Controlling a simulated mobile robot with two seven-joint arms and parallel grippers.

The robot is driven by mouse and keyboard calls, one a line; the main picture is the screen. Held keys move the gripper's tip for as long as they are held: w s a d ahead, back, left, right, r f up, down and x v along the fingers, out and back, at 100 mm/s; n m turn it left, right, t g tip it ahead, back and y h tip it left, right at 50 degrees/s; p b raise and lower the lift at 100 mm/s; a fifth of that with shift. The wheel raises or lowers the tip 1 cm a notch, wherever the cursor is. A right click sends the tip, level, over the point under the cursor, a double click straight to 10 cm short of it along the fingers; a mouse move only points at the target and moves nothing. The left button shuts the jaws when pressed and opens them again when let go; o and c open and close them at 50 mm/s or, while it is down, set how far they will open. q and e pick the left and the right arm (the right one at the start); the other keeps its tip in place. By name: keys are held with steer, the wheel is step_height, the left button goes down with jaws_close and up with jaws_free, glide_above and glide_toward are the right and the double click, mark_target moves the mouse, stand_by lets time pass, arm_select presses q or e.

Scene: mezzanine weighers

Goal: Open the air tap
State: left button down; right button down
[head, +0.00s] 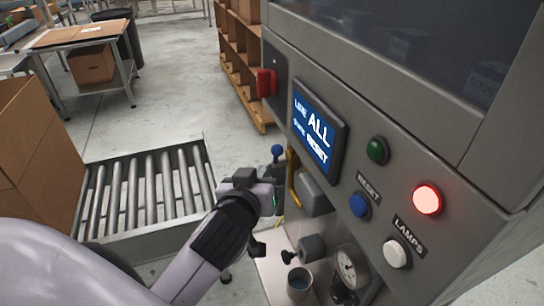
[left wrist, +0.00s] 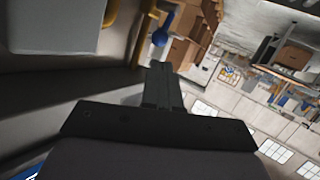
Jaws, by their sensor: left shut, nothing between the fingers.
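My left gripper (head: 274,190) reaches in from the lower left to the side of the grey machine; its fingers are partly hidden by the wrist. In the left wrist view the fingers (left wrist: 160,85) are shut and empty. A blue ball knob (head: 277,151) on a short stalk shows just above the gripper; a blue round end (left wrist: 160,65) shows beyond the fingertips, contact unclear. Lower right, a black handle (head: 288,257) sits by a grey block (head: 312,247) and a round gauge (head: 347,266). I cannot tell for sure which of these handles is the air tap. My right gripper is not in view.
The machine's panel carries a screen (head: 318,128), a red switch (head: 266,83), a lit red lamp (head: 427,199) and several buttons. A yellow rail (head: 293,178) is close beside the gripper.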

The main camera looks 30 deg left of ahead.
mark_target(274, 146)
arm_select(q)
steer(key=x, duration=0.9)
steer(key=shift+d, duration=0.1)
steer(key=shift+w+a+r+p, duration=0.25)
steer(key=shift+a+r+p, duration=0.2)
steer(key=shift+p, duration=0.6)
steer(key=shift+w+a+r+p, duration=0.15)
steer(key=shift+w+a+p, duration=0.25)
steer(key=shift+r, duration=0.1)
